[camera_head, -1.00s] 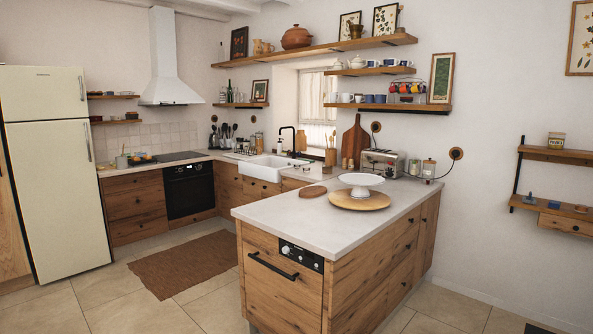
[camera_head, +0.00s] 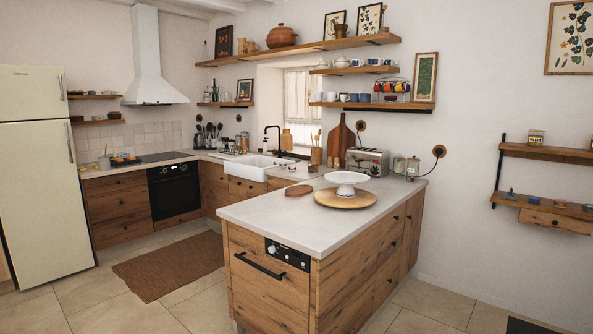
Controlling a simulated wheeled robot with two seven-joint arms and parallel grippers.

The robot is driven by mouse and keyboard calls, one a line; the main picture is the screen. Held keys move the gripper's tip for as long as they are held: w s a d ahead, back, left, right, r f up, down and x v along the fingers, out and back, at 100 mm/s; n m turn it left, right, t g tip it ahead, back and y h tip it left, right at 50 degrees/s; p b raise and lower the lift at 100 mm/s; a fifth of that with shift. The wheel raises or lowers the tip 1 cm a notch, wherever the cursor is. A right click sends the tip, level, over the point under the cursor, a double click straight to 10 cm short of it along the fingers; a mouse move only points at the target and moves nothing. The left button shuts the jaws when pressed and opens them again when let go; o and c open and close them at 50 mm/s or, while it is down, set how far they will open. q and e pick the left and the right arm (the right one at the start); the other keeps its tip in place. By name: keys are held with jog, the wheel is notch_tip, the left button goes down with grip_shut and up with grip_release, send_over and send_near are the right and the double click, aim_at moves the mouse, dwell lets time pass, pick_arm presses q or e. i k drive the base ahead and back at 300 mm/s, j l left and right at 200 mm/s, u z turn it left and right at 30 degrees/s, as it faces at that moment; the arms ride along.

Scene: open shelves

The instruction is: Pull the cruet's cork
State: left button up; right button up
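I cannot pick out a cruet or its cork for sure at this distance. A dark green bottle (camera_head: 214,92) stands on the small shelf left of the window. Small glass jars (camera_head: 413,167) stand on the counter beside the toaster, too small to tell what closes them. Neither of my grippers is in this view.
A wooden island (camera_head: 300,224) with a pale top stands in front, bearing a white cake stand (camera_head: 346,179) on a round board. Shelves (camera_head: 375,106) hang on the back wall and a small shelf unit (camera_head: 545,210) at right.

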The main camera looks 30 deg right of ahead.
aim_at(313, 165)
jog(key=i+l+z, duration=0.15)
jog(key=i, duration=0.45)
jog(key=i+u, duration=0.25)
jog(key=i, duration=0.4)
jog(key=i+u, duration=0.25)
jog(key=i, duration=0.35)
jog(key=i+l+u, duration=0.25)
jog(key=i, duration=1.25)
jog(key=i+j+z, duration=0.1)
jog(key=i, duration=0.85)
jog(key=i+l+z, duration=0.2)
jog(key=i+z, duration=0.3)
jog(key=i, duration=0.15)
jog(key=i+z, duration=0.45)
jog(key=i, duration=0.25)
jog(key=i+j+z, duration=0.35)
jog(key=i+z, duration=0.15)
jog(key=i, duration=0.15)
